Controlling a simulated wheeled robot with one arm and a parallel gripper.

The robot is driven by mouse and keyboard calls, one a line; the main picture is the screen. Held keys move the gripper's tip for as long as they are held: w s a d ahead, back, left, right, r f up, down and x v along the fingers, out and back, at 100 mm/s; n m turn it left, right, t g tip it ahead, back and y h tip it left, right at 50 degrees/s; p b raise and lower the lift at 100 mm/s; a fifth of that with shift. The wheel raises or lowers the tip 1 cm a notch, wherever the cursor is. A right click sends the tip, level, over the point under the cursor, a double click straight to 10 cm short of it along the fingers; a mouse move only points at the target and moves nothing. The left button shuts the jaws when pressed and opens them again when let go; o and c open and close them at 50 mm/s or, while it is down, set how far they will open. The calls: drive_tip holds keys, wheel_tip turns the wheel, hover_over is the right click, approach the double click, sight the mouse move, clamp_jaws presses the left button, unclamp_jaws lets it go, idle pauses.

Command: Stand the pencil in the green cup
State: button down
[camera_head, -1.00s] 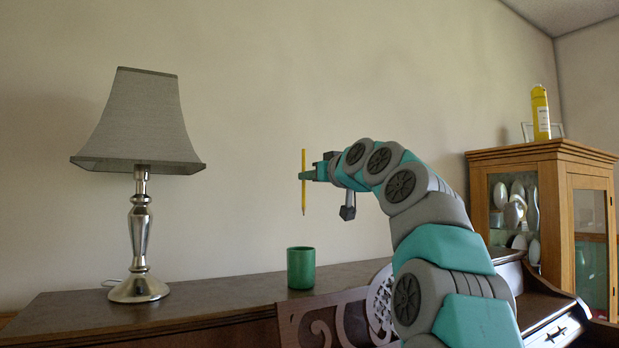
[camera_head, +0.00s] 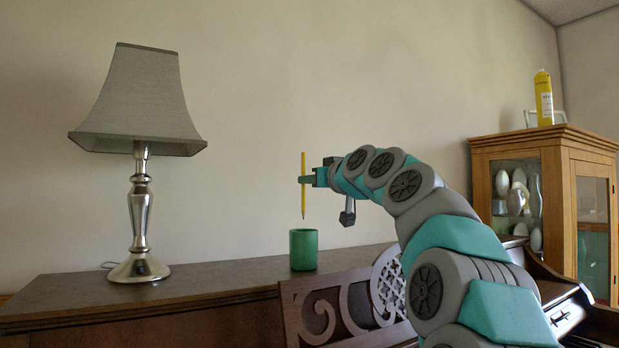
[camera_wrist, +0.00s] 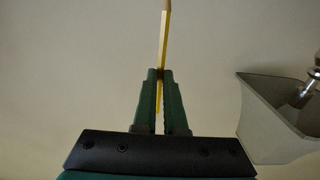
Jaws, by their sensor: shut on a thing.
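The yellow pencil (camera_head: 303,197) is upright with its dark tip pointing down. My gripper (camera_head: 306,180) is shut on it at about its middle. The green cup (camera_head: 304,250) stands upright on the piano top. The pencil's tip is a little above the cup's rim in the head view, and it looks in line with the opening, though the depth is hard to tell. In the wrist view the pencil (camera_wrist: 164,38) is pinched between the green fingertips (camera_wrist: 159,75). The cup does not show in the wrist view, and its inside is hidden.
A lamp with a grey shade (camera_head: 141,100) stands left of the cup on the piano top (camera_head: 215,275); its shade shows in the wrist view (camera_wrist: 275,120). Carved fretwork (camera_head: 330,310) rises in front. A wooden cabinet (camera_head: 560,150) with a yellow bottle (camera_head: 543,97) is at right.

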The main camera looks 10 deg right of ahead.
drive_tip(key=shift+f+b, duration=3.45)
drive_tip(key=shift+f, duration=0.25)
drive_tip(key=c, duration=0.9)
unclamp_jaws()
approach(304, 212)
drive_tip(key=shift+b, duration=0.45)
drive_tip(key=shift+s, duration=0.1)
